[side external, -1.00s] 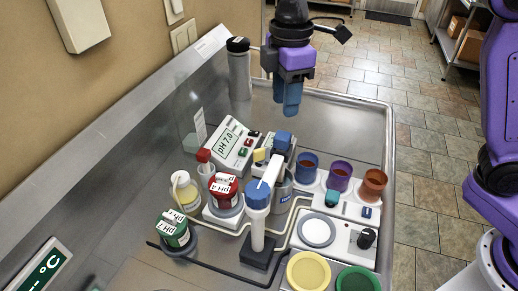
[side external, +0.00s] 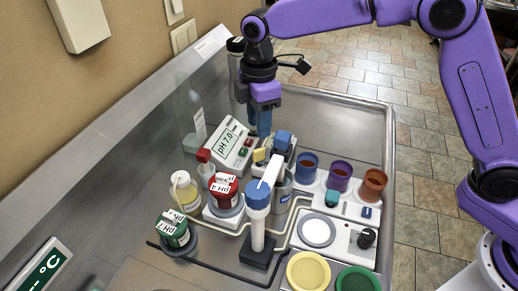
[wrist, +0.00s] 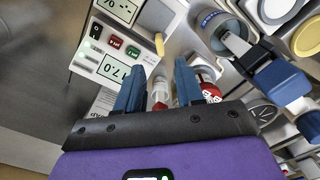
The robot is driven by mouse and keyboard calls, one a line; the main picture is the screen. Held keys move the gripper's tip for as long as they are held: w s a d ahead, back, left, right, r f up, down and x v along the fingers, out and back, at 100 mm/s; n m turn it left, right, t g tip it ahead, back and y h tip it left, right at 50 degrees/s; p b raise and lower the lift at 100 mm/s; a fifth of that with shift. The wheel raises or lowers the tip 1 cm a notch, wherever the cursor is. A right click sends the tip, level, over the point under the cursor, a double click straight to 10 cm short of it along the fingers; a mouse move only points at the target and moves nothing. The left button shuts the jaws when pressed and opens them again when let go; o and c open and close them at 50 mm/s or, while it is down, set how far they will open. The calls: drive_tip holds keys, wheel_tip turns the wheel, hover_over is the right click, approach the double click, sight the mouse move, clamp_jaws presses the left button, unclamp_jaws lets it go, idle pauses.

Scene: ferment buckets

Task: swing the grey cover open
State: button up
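A grey panel (wrist: 155,18), which looks like the grey cover, shows at the top of the wrist view beside the pH meter (wrist: 113,45). A yellow tab (wrist: 159,44) stands at its lower edge. The tab also shows in the side view (side external: 260,155), but the panel is hard to make out there. My gripper (side external: 262,132) is low over the right end of the meter, close to the tab. In the wrist view my gripper (wrist: 158,65) has its two blue fingers apart with nothing held between them. I cannot tell whether a finger touches the tab.
Three coloured cups (side external: 340,175) are at the right. The tray's back right (side external: 340,130) is bare.

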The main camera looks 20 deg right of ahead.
sight(259, 149)
wheel_tip(259, 149, down, 9)
idle(0.4)
clamp_jaws()
